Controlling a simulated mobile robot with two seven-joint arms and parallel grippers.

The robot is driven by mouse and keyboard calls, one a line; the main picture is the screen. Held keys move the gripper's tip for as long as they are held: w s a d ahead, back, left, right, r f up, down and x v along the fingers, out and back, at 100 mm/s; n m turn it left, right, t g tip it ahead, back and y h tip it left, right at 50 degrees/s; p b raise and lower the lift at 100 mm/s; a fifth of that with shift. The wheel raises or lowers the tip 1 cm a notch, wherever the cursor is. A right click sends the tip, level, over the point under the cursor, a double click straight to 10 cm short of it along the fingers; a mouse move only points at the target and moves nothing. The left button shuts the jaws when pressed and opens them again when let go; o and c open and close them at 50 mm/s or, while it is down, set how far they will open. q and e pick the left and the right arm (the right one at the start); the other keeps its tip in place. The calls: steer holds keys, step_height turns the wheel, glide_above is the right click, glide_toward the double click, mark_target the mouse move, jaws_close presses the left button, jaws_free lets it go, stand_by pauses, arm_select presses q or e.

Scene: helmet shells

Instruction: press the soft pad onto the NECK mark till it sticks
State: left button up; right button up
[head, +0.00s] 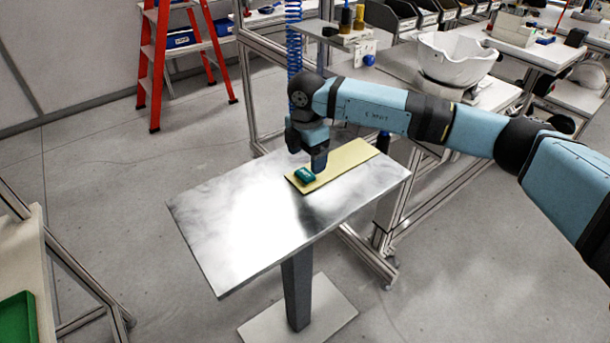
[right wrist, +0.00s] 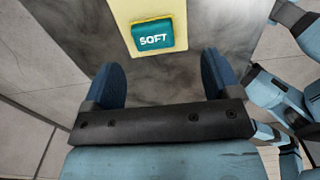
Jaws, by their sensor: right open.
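The soft pad (head: 304,174) is a small teal block with a paler edge, lying near the front end of a yellow strip (head: 345,160) on a metal table. In the right wrist view the pad (right wrist: 153,36) reads "SOFT". My right gripper (head: 318,164) is low over the strip, close beside the pad. In the right wrist view its two blue fingers (right wrist: 162,72) stand apart with nothing between them, and the pad lies beyond the tips. A white shell (head: 455,58) stands on a bench at the back right. I cannot make out a NECK mark. My left gripper is out of view.
The metal table (head: 235,215) is bare left of the strip. A metal frame and a blue coiled hose (head: 294,40) stand just behind it. A red ladder (head: 160,60) is at the back left. A green tray (head: 18,318) shows at lower left.

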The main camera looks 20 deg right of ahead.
mark_target(307, 172)
steer(key=shift+w+d+f, duration=0.1)
steer(key=shift+w+f, duration=0.1)
steer(key=shift+f, duration=0.75)
steer(key=shift+w+d+f, duration=0.1)
steer(key=shift+w+f, duration=0.05)
steer(key=shift+f, duration=0.8)
steer(key=shift+w+d+f, duration=0.1)
steer(key=shift+w+f, duration=0.1)
steer(key=shift+f, duration=0.75)
steer(key=c, duration=1)
